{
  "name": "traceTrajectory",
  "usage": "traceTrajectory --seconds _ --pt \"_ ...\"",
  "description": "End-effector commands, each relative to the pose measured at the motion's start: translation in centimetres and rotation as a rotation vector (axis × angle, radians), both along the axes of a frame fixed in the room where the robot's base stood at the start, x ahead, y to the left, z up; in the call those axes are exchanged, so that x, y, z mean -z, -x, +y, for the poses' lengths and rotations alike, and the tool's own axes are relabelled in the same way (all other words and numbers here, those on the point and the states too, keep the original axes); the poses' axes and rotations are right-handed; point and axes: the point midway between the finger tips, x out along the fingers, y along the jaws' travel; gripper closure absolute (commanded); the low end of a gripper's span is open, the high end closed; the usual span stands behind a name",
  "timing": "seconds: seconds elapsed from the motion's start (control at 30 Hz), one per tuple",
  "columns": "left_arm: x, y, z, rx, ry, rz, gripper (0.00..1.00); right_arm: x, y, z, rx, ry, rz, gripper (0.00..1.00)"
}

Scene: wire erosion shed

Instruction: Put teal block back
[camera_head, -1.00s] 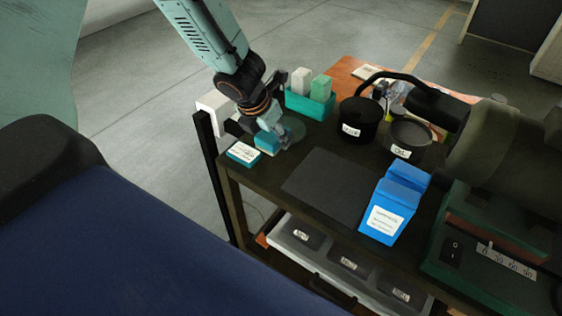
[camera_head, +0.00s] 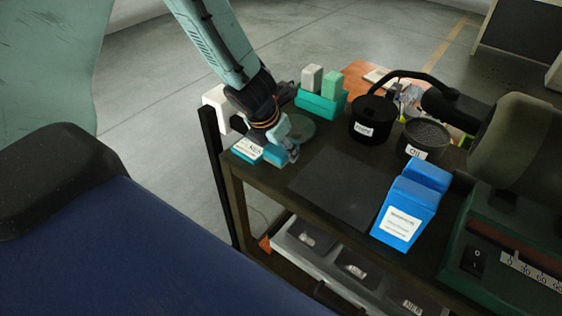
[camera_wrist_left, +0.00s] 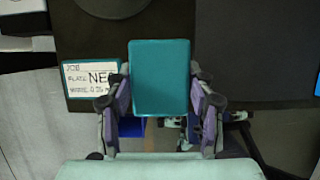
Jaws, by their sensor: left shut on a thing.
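The teal block (camera_head: 274,156) is in my left gripper (camera_head: 284,148), which is shut on it, near the left front edge of the dark table. In the left wrist view the teal block (camera_wrist_left: 160,78) stands out between the two fingers of my left gripper (camera_wrist_left: 160,98). Whether the block touches the table is not clear. A teal-edged card (camera_head: 246,150) with a white label lies just left of the block; it also shows in the wrist view (camera_wrist_left: 91,80). A teal holder (camera_head: 321,106) with a white block (camera_head: 311,77) and a green block (camera_head: 332,84) stands behind. My right gripper is out of view.
A round dark green disc (camera_head: 301,128) lies behind the gripper. A dark mat (camera_head: 343,188) is bare. A drawer (camera_head: 345,268) sits below.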

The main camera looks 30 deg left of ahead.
Motion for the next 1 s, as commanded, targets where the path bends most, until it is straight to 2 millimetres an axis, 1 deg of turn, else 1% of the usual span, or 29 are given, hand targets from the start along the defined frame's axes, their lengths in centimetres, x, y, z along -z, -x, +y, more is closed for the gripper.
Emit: traceTrajectory --seconds 0.17,0.3,0.37,0.67,0.83,0.87,1.0 --pt "1.5 -0.1 0.0 0.001 0.0 0.0 0.76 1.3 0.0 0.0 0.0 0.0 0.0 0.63" --pt "3.2 -0.2 0.0 0.001 -0.001 0.001 0.76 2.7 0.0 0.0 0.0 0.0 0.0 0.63" --pt "3.7 -0.2 0.0 0.001 -0.001 0.001 0.76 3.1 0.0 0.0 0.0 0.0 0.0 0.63" --pt "3.6 -0.2 0.0 0.0 -0.001 0.0 0.76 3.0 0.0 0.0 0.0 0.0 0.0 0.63" --pt "4.0 -0.2 0.0 0.0 0.0 0.0 0.76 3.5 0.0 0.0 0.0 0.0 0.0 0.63" --pt "4.0 -0.2 0.0 0.0 0.0 0.0 0.44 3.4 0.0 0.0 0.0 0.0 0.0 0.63" --pt "3.9 -0.2 0.0 0.0 0.0 0.0 0.33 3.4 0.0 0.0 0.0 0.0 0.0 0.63"
